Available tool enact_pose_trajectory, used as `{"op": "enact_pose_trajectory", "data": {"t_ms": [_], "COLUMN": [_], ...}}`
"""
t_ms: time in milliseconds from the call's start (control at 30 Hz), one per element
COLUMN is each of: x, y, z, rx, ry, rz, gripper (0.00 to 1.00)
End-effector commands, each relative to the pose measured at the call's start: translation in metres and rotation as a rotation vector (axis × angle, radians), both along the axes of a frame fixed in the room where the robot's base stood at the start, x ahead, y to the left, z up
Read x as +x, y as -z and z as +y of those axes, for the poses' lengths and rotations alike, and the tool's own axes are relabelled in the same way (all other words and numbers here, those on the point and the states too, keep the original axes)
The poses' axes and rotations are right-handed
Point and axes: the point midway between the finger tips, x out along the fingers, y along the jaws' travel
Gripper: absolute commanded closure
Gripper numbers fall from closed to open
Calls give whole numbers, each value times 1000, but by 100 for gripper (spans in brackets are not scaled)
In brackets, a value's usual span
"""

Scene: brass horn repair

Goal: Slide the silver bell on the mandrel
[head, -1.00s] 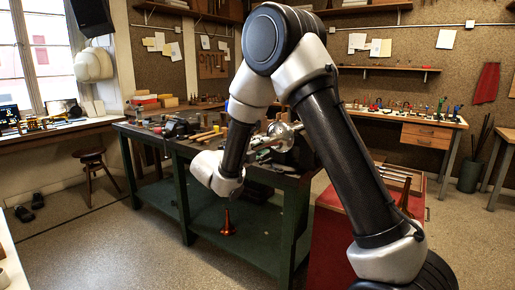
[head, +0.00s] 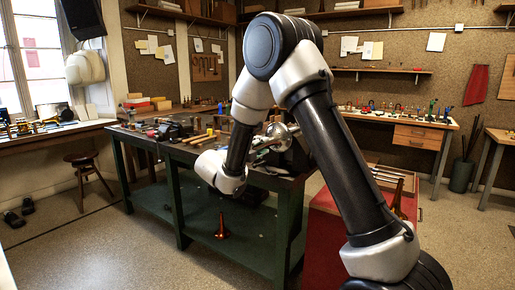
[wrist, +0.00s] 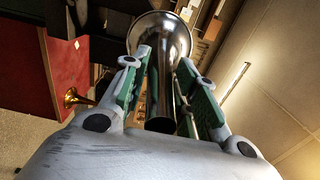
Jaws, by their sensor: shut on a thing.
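The silver bell (wrist: 160,42) is held in my gripper (wrist: 163,75), its wide flare pointing away and its narrow tube toward my palm in the wrist view. The green-padded fingers are closed on either side of the tube. In the head view the silver bell (head: 285,134) shows beside my wrist, over the green workbench (head: 172,152).
Tools and a dark vise (head: 168,131) crowd the top. A red-topped cabinet (head: 325,245) stands close at right. A stool (head: 83,160) is at left, with open floor between it and the bench.

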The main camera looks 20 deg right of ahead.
Motion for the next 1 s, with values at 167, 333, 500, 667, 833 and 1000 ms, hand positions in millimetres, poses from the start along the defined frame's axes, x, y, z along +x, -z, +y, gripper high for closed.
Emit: {"op": "enact_pose_trajectory", "data": {"t_ms": [167,333,500,667,833,1000], "x": [4,8,12,12,12,11], "y": [0,0,0,0,0,0], "z": [-7,-12,-17,-17,-16,-15], "rx": [1,1,0,0,0,1], "ry": [2,1,1,1,1,0], "rz": [-1,-1,0,0,0,1], "gripper": [100,100,100,46,46,46]}}
